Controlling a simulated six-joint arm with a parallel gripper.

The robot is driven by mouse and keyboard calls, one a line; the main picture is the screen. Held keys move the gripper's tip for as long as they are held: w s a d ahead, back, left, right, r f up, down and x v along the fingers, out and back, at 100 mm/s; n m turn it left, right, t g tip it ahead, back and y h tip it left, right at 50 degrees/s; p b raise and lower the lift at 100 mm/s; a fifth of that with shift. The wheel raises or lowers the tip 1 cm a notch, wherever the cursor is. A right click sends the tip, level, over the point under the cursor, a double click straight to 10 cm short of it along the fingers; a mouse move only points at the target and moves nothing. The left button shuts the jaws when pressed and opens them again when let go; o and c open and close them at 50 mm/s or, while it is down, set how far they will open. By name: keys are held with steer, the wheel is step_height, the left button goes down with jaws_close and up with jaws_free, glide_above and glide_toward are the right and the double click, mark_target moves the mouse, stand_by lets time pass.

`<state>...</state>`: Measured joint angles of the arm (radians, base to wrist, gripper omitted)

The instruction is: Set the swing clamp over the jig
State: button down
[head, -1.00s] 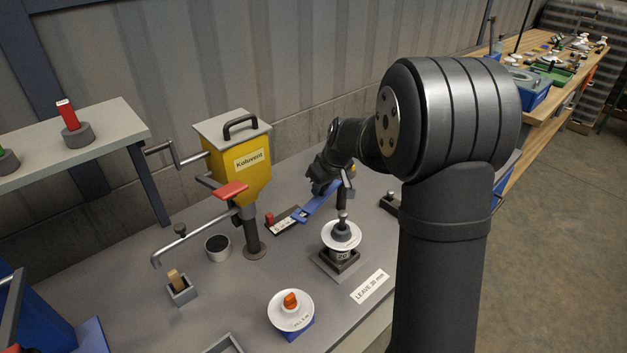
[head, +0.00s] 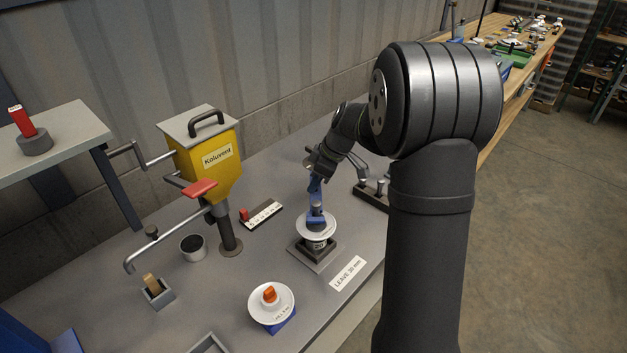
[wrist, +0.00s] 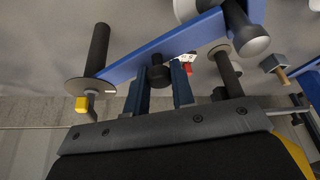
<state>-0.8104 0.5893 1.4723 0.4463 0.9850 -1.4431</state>
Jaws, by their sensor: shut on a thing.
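The swing clamp (head: 315,190) is a blue arm; in the head view its near end lies over the jig (head: 320,262), above the white disc (head: 316,226) stacked there. Its blue bar (wrist: 205,35) crosses the wrist view at a slant, with a black post (wrist: 96,50) at its left and a rounded silver end piece (wrist: 251,42) at its right. My gripper (wrist: 160,78) is shut on the clamp's dark knob, between its two fingers. In the head view my gripper (head: 316,172) is partly hidden by my wrist. Contact between clamp and stack cannot be made out.
A yellow hopper (head: 205,150) with a crank and red lever stands left of the jig. A white disc with an orange knob (head: 270,300) sits in front, near a "LEAVE 30 mm" label (head: 348,273).

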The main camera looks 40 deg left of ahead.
steer(key=shift+w+r, duration=0.1)
steer(key=shift+w, duration=0.05)
steer(key=c, duration=1.2)
jaws_free()
steer(key=shift+c, duration=0.2)
steer(key=v, duration=1.7)
steer(key=shift+r, duration=0.25)
steer(key=shift+f, duration=0.15)
steer(key=x, duration=1.7)
steer(key=shift+f, duration=0.2)
